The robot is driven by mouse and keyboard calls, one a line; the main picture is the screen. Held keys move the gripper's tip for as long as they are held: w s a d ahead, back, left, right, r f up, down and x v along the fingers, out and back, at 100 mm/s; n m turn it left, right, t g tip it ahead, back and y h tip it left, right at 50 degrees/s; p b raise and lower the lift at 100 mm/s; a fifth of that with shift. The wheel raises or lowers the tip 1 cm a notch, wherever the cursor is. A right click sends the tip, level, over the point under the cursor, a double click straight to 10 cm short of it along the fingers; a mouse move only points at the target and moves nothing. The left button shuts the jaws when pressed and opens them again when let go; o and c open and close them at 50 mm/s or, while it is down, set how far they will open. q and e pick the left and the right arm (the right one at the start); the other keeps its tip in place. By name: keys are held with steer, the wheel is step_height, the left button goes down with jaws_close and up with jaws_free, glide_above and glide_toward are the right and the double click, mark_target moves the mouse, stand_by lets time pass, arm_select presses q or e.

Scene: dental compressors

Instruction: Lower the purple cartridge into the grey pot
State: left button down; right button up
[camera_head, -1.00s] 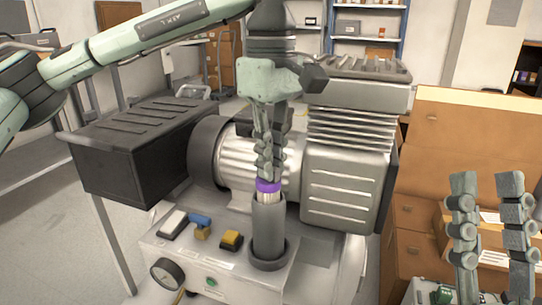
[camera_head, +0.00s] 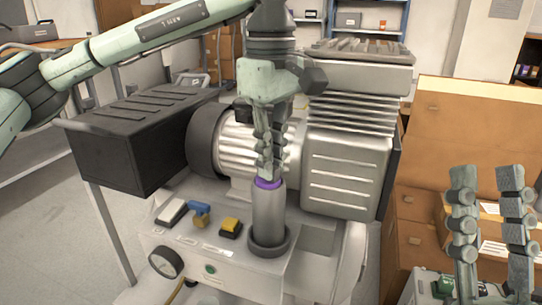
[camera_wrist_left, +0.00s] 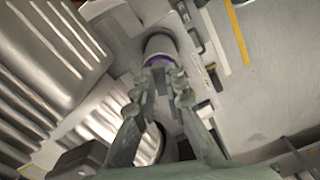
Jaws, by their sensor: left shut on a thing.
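The grey pot (camera_head: 268,215) is an upright cylinder in a dark collar on the compressor's front deck. The purple cartridge (camera_head: 268,183) shows as a purple band at the pot's mouth; the rest of it below is hidden inside. My left gripper (camera_head: 268,174) points down from above and is shut on the cartridge's top. In the left wrist view, the purple band (camera_wrist_left: 156,60) lies just beyond the fingertips (camera_wrist_left: 165,76), against the pot's rim. My right gripper (camera_head: 487,175) is open and empty at the lower right, well away from the pot.
The ribbed motor and pump block (camera_head: 345,160) stands close behind the pot. A black box (camera_head: 135,145) is at the left. A yellow-black switch (camera_head: 231,228), a blue valve handle (camera_head: 199,207) and a gauge (camera_head: 165,262) are left of the pot. Brown cabinets (camera_head: 465,130) stand right.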

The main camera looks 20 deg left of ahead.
arm_select(q)
steer(key=c, duration=1.5)
jaws_free()
steer(key=shift+r, duration=0.1)
